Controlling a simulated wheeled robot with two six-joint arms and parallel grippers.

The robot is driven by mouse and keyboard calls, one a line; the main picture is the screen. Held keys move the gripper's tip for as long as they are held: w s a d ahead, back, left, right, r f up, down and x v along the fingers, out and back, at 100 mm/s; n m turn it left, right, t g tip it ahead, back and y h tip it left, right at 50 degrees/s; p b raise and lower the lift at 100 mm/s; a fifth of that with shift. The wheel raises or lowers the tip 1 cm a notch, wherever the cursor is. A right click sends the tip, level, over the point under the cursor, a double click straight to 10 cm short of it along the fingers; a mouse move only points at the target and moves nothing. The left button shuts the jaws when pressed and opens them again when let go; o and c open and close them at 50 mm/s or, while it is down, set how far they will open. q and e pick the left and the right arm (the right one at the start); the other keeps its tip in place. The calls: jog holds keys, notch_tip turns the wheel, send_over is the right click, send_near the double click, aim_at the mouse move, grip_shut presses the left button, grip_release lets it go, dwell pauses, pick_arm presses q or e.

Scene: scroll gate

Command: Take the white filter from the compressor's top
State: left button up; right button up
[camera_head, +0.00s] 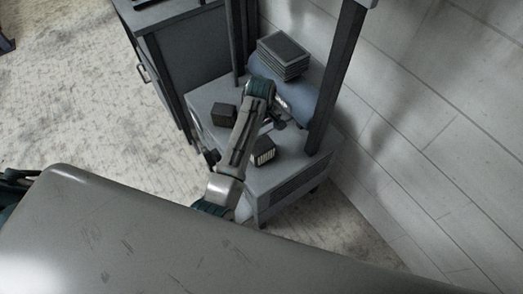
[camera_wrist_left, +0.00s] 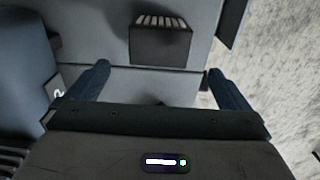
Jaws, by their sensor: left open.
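The compressor (camera_head: 278,190) is a grey box standing against the wall. On its top near the front corner sits a small dark block with a pale ribbed face, the white filter (camera_head: 264,150). The filter also shows in the left wrist view (camera_wrist_left: 161,42), upper middle, with pale ribs along its upper edge. My left gripper (camera_head: 277,122) is over the compressor's top, behind the filter in the head view. In the left wrist view its two fingers (camera_wrist_left: 158,82) are wide apart with nothing between them, and the filter lies beyond their tips. My right gripper is not in view.
A plain dark block (camera_head: 223,114) sits on the compressor's top, left of my arm. A stack of dark panels (camera_head: 284,54) rests above a blue-grey rounded body (camera_head: 297,98) at the back. A dark post (camera_head: 336,75) rises at the right. A cabinet (camera_head: 185,60) stands behind left.

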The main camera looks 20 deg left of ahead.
aim_at(261, 145)
pick_arm(q)
notch_tip(261, 145, down, 11)
jog(key=shift+r+p, duration=0.15)
jog(key=shift+p, duration=0.25)
jog(key=shift+c, duration=0.4)
jog(key=c, duration=0.9)
jog(key=shift+r, duration=0.1)
